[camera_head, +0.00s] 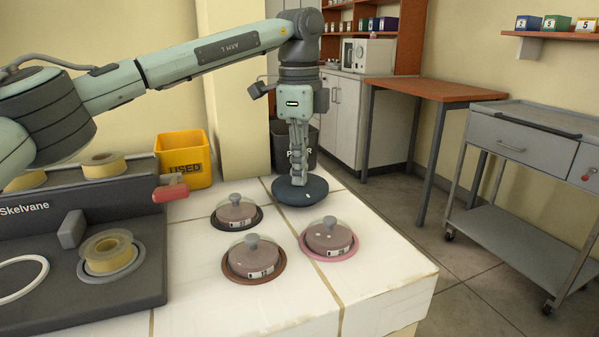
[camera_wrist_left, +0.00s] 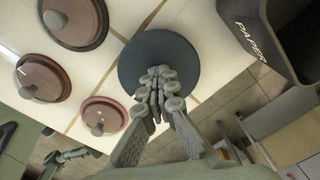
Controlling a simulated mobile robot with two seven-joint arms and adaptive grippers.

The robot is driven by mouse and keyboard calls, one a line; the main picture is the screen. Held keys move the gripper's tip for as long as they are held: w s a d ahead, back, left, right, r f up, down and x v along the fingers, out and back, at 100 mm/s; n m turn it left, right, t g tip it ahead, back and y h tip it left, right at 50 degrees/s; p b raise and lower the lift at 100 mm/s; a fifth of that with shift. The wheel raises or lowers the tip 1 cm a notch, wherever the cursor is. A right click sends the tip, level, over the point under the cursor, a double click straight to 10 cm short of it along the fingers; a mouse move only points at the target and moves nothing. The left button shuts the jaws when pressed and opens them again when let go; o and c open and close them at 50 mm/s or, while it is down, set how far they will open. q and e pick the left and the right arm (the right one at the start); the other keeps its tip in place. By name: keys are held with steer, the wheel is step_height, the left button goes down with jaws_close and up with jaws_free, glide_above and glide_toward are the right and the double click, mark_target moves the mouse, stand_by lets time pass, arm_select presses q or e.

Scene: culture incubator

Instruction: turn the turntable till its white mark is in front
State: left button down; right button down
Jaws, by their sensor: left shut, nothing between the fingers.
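The turntable is a round dark blue-grey disc (camera_head: 313,188) near the back right edge of the white table. A small pale speck shows on its near side in the head view; I cannot tell for sure that it is the white mark. My left gripper (camera_head: 297,182) points straight down over the disc, shut and empty, its fingertips at or just above the top. In the left wrist view the fingertips (camera_wrist_left: 157,95) cover part of the disc (camera_wrist_left: 180,55). I cannot tell whether they touch. A part that looks like my right gripper (camera_wrist_left: 68,156) shows small at the lower left there.
Several lidded dishes on coasters stand close by: a black one (camera_head: 236,213), a brown one (camera_head: 253,260) and a pink one (camera_head: 329,240). A yellow bin (camera_head: 183,158) and a dark paper bin (camera_head: 282,148) stand behind. A grey machine (camera_head: 80,240) fills the left.

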arm_select(q)
steer(key=shift+s+f, duration=0.3)
steer(key=shift+f, duration=0.3)
steer(key=c, duration=2.3)
jaws_free()
steer(key=o, duration=0.5)
steer(key=shift+s+r, duration=0.1)
steer(key=o, duration=0.7)
steer(key=shift+w, duration=0.2)
steer(key=o, duration=1.1)
steer(key=shift+w+r+n, duration=0.1)
steer(key=shift+r+n, duration=0.05)
steer(key=shift+n, duration=0.15)
steer(key=shift+r, duration=0.15)
step_height(320, 180, up, 12)
